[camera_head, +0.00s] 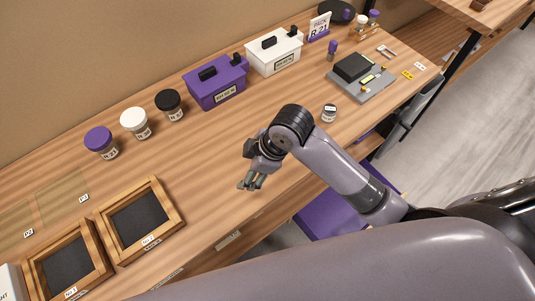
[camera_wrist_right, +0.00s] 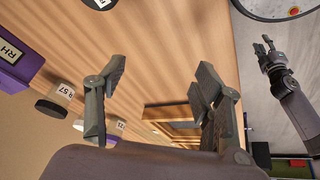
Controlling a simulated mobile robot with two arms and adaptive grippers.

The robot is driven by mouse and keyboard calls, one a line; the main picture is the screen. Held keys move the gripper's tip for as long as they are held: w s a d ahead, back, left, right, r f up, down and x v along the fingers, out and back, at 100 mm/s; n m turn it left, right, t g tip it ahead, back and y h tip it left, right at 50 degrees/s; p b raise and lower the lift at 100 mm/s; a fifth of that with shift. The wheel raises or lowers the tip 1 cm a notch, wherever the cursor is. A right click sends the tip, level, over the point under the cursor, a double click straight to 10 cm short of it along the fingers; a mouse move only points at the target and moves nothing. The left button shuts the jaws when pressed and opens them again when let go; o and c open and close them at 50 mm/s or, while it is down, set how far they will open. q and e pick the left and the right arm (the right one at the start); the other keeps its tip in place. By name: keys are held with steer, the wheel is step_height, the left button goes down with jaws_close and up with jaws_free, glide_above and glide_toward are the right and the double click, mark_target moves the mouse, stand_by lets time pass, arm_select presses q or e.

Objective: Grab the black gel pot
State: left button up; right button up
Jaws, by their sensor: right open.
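The black gel pot (camera_head: 168,104), a clear jar with a black lid and a white label, stands upright on the bench left of the purple box. A dark-lidded jar by the purple box in the wrist view (camera_wrist_right: 54,101) seems to be the same pot. My right gripper (camera_head: 251,183) is open and empty above the bench, to the right of and nearer than the pot, and apart from it. Its two spread fingers show in the wrist view (camera_wrist_right: 160,95). My left gripper (camera_wrist_right: 264,43) shows small in the wrist view, over the floor, its fingers apart and empty.
White-lidded (camera_head: 135,122) and purple-lidded (camera_head: 100,142) jars stand left of the pot. Purple (camera_head: 217,84) and white (camera_head: 274,54) boxes stand right of it. Wooden trays (camera_head: 172,198) lie front left. A small jar (camera_head: 329,113) and grey scale (camera_head: 373,88) are right. Mid-bench is clear.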

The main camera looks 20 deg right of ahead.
steer(key=w+d+r+n+g+h, duration=0.2)
steer(key=w+d+r+n+h, duration=0.35)
steer(key=r+n, duration=0.55)
steer(key=shift+y, duration=0.65)
steer(key=f, duration=0.4)
steer(key=f+p, duration=0.1)
steer(key=f, duration=0.2)
steer(key=d+f+p, duration=0.1)
steer(key=f, duration=0.3)
steer(key=shift+w+f, duration=0.3)
steer(key=shift+w, duration=0.1)
step_height(320, 180, down, 4)
steer(key=shift+s+f+p, duration=0.1)
steer(key=shift+s+p, duration=0.05)
steer(key=shift+p, duration=0.75)
steer(key=shift+f, duration=0.55)
steer(key=shift+c, duration=0.5)
steer(key=c, duration=1.1)
steer(key=shift+r, duration=0.1)
steer(key=shift+c, duration=0.2)
